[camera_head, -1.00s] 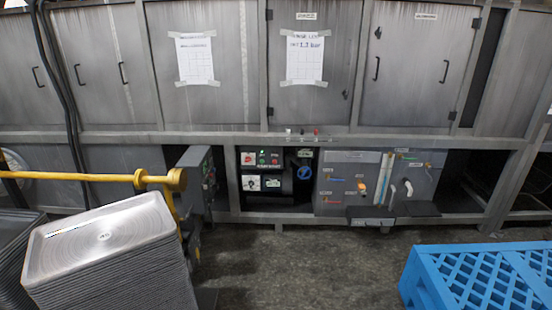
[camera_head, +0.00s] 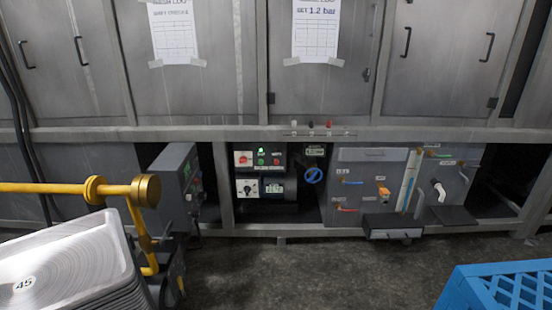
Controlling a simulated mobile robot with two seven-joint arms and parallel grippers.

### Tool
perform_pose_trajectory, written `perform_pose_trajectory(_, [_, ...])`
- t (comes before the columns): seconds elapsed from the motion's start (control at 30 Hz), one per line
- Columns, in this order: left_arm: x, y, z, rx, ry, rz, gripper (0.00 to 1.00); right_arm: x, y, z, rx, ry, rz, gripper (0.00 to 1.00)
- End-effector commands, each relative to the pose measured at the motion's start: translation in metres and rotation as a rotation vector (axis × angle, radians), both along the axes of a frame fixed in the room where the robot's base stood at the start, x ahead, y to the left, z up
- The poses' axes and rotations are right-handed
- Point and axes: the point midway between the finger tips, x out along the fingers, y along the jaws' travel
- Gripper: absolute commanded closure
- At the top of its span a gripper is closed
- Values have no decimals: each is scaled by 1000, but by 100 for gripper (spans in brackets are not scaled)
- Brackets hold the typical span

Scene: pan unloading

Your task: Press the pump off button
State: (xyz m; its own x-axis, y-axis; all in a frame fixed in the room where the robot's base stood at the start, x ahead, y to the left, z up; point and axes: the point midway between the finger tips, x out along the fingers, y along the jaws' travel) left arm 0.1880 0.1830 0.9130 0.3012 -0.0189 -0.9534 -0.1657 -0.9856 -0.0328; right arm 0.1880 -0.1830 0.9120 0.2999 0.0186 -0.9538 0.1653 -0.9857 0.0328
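A dark control panel (camera_head: 262,157) sits in the lower opening of the grey machine, near the middle of the view. It carries a lit green lamp, small green and red buttons and a red rotary switch on a white plate (camera_head: 243,158). A red button (camera_head: 276,161) is on its right part. The labels are too small to read, so I cannot tell which one is the pump off button. Below is a white plate with a black knob (camera_head: 247,188). Neither of my grippers is in view.
A grey control box (camera_head: 173,180) and a yellow bar (camera_head: 60,187) stand left of the panel. Stacked metal pans (camera_head: 70,258) fill the lower left. A blue crate (camera_head: 490,290) is at lower right. A blue valve wheel (camera_head: 314,175) is right of the panel. Floor between is clear.

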Motion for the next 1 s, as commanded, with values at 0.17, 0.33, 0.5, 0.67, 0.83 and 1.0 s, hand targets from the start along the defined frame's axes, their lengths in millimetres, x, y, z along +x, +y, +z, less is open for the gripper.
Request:
perform_pose_trajectory(0.17, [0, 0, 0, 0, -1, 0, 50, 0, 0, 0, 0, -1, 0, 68])
perform_pose_trajectory(0.33, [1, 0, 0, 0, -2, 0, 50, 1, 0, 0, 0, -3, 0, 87])
perform_pose_trajectory(0.5, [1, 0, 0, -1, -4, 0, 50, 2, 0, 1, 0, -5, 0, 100])
perform_pose_trajectory(0.67, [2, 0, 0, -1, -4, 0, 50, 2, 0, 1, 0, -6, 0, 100])
perform_pose_trajectory(0.83, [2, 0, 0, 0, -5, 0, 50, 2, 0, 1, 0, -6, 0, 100])
perform_pose_trajectory(1.0, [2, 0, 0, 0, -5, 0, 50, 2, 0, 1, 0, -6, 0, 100])
